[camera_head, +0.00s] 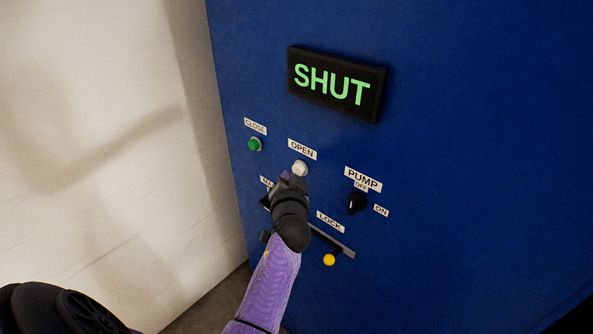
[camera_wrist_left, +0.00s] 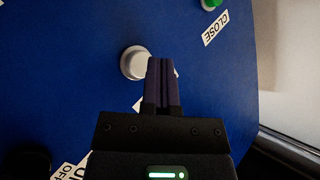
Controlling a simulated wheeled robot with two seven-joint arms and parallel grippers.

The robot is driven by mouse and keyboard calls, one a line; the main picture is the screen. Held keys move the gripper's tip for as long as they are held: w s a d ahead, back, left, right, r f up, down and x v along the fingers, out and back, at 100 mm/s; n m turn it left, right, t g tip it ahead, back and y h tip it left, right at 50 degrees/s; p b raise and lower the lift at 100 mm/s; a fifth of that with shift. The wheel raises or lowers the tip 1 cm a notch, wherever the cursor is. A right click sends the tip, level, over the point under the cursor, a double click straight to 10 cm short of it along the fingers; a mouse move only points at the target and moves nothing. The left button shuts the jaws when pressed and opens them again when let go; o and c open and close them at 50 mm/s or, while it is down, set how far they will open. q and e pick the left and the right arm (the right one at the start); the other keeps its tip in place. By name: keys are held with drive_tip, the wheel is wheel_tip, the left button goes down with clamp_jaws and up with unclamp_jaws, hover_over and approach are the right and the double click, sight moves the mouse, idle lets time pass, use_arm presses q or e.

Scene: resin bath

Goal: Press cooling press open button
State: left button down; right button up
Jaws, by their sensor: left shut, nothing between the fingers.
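The open button (camera_head: 300,168) is a round white button under the label OPEN on a blue panel (camera_head: 480,150). It also shows in the left wrist view (camera_wrist_left: 134,63), with a pale collar. My left gripper (camera_head: 290,181) is shut and empty, with its fingertips just below the button in the head view. In the left wrist view the fingertips (camera_wrist_left: 162,62) overlap the button's edge; I cannot tell whether they touch it. A display (camera_head: 336,84) above reads SHUT in green letters. My right gripper is not in view.
A green CLOSE button (camera_head: 254,144) is left of the open button. A black PUMP knob (camera_head: 356,203) is to the right. A pale wall (camera_head: 90,120) stands at left.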

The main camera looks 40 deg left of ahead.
use_arm(q)
drive_tip(key=shift+w+b, duration=0.3)
drive_tip(key=shift+w, duration=0.15)
